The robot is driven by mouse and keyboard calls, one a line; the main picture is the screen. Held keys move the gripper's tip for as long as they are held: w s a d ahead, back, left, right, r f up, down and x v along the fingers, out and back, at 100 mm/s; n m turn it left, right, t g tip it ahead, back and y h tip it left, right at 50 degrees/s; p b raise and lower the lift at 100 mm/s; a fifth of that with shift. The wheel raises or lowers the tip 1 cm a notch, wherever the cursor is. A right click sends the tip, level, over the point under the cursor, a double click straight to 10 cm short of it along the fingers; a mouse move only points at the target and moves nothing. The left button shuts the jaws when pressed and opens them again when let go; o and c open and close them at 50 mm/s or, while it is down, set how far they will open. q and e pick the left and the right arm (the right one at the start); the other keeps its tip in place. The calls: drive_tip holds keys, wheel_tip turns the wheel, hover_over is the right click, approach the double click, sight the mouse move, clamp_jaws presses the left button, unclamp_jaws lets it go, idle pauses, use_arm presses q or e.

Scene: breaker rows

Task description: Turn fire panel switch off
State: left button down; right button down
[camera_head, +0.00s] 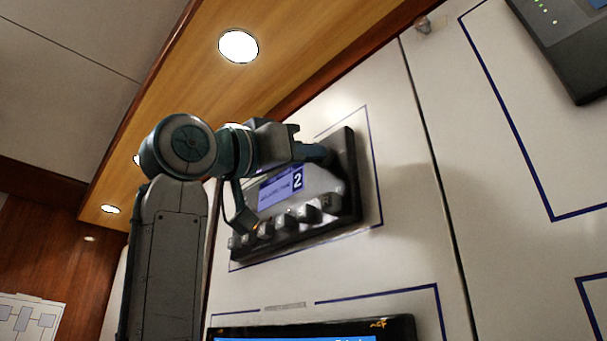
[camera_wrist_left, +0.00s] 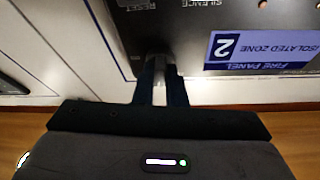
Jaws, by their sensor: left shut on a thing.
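The fire panel (camera_head: 350,178) is a dark unit on the white wall with a lilac label marked 2 (camera_head: 279,191) and a row of knobs along its lower edge. The label also shows upside down in the left wrist view (camera_wrist_left: 265,50). My left gripper (camera_head: 317,152) is at the panel's upper right, beside the label. In the left wrist view its fingers (camera_wrist_left: 160,75) are shut on a small grey part, apparently the switch, at the panel's edge. The fingers hide most of this part, so its setting cannot be told. My right gripper is not in view.
A screen (camera_head: 315,331) with a black frame is below the panel. A dark grey unit (camera_head: 580,65) with green lights is at the upper right. The wooden ceiling edge (camera_head: 265,85) runs close above the panel.

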use_arm(q)
drive_tip(key=n+t+y+b, duration=0.1)
drive_tip(key=n, duration=0.2)
drive_tip(key=shift+s+r, duration=0.1)
idle(0.3)
drive_tip(key=c, duration=1.5)
unclamp_jaws()
drive_tip(key=shift+d, duration=0.1)
